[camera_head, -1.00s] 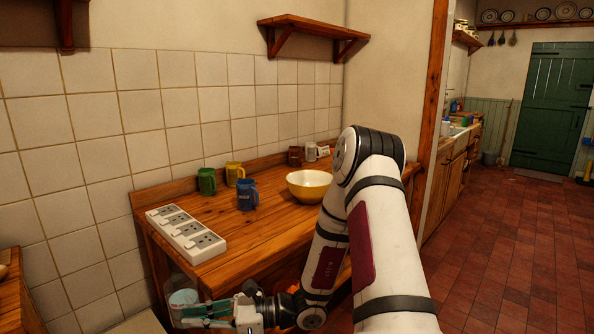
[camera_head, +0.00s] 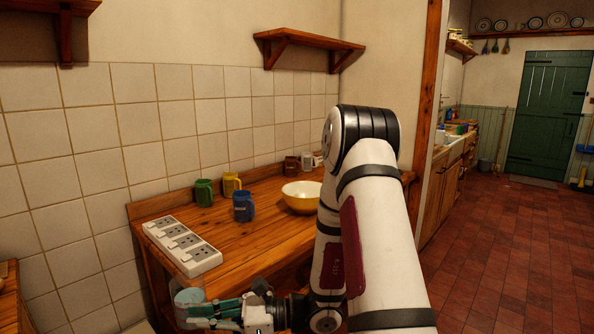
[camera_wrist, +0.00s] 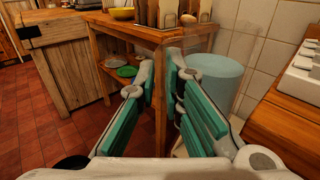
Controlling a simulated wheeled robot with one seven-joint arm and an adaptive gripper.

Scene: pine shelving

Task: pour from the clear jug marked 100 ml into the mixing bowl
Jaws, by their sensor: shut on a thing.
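My gripper (camera_wrist: 165,95) is shut on a clear jug (camera_wrist: 213,75), which shows pale blue beyond the teal finger pads. The jug looks roughly upright. In the head view the jug (camera_head: 188,298) is at the lower left, in front of the wooden counter and below its top, with my gripper (camera_head: 212,311) to its right. Its marking cannot be read. The mixing bowl (camera_head: 302,198), yellow outside and cream inside, stands on the counter's right half, up and right of the jug. My arm hides the bowl's right edge.
On the counter (camera_head: 255,235) are a white socket strip (camera_head: 182,246) near the left end, a blue mug (camera_head: 243,207), a green mug (camera_head: 204,193), a yellow mug (camera_head: 231,184), and brown and white mugs behind the bowl. A wooden unit (camera_wrist: 95,28) stands beyond the jug.

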